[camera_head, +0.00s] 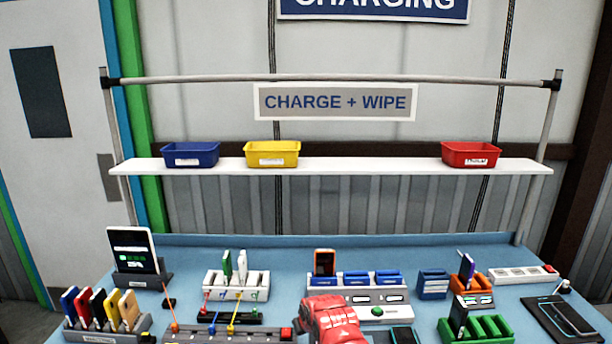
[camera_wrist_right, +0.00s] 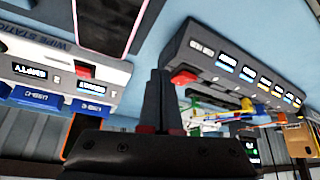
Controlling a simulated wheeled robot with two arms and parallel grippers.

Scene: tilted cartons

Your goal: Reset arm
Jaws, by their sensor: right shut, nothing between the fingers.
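My right gripper (camera_wrist_right: 160,78) shows in the right wrist view with its dark fingers together and nothing between them. Its fingertips are near the red end block (camera_wrist_right: 183,77) of a grey charging strip (camera_wrist_right: 245,65); I cannot tell whether they touch. In the head view a red rounded part (camera_head: 335,318), apparently of my right arm, is at the bottom middle, between the grey strip (camera_head: 225,334) and the wipe station (camera_head: 365,298). It hides part of both, and the fingers do not show there. My left gripper is not in view.
The blue table (camera_head: 200,262) is crowded. A phone rack (camera_head: 105,328), tablet (camera_head: 133,250), white cable stand (camera_head: 240,286), green rack (camera_head: 478,330) and black pad (camera_head: 560,318) surround the arm. The shelf (camera_head: 350,166) behind carries blue, yellow and red bins. Space above the table is clear.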

